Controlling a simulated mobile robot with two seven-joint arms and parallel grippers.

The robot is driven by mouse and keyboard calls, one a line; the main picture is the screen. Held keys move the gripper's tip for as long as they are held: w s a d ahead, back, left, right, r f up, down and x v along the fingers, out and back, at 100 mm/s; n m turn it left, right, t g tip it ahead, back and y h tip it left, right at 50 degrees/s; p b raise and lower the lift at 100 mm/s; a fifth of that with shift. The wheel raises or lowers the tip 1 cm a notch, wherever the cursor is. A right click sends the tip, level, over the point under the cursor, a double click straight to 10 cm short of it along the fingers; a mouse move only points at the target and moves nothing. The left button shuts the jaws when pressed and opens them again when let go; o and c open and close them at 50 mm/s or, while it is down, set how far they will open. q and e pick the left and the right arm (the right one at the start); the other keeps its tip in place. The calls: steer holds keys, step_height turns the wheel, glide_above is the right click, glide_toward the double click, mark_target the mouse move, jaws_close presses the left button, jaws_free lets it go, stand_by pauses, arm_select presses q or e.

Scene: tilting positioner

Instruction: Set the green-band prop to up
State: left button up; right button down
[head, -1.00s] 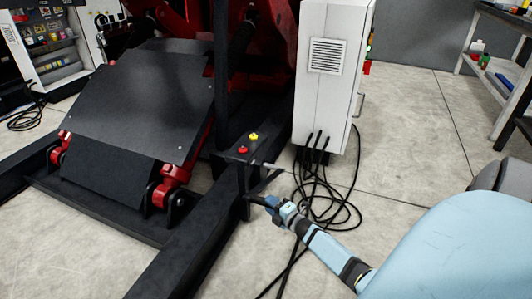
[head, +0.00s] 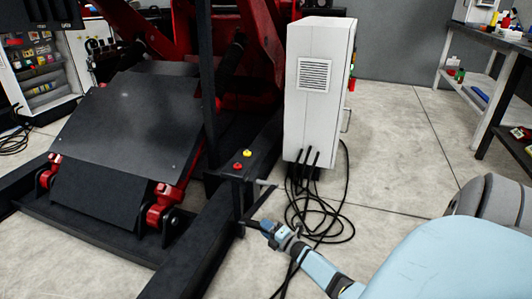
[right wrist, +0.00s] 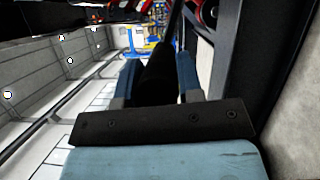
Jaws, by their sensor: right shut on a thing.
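No green band shows in either view, so I cannot tell which part is the green-band prop. My right gripper (head: 262,226) is low beside the black frame post, to the right of it in the head view. It is shut on a dark bar (right wrist: 157,75), which runs between the two blue fingers in the right wrist view. The bar's far end is hard to make out. My left gripper is not in view.
A red button (head: 238,166) and a yellow button (head: 247,153) sit on a black box just above my right gripper. A white cabinet (head: 314,110) with loose black cables (head: 325,235) stands behind. A sloped dark plate (head: 140,120) is at left.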

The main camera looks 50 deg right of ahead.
steer(key=shift+s+d+f, duration=0.1)
steer(key=shift+d+f, duration=0.1)
steer(key=c, duration=1.1)
jaws_free()
steer(key=o, duration=0.3)
steer(key=shift+f, duration=0.25)
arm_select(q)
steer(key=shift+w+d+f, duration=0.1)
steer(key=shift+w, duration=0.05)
arm_select(e)
steer(key=shift+r, duration=0.15)
steer(key=shift+a, duration=0.1)
steer(key=shift+s+p, duration=0.35)
steer(key=shift+s, duration=0.15)
arm_select(q)
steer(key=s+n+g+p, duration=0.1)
steer(key=p, duration=0.1)
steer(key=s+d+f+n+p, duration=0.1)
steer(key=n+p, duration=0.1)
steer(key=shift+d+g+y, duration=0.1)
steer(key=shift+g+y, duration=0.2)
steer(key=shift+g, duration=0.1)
arm_select(e)
steer(key=s, duration=1.2)
steer(key=shift+s+f, duration=0.25)
steer(key=shift+s, duration=0.1)
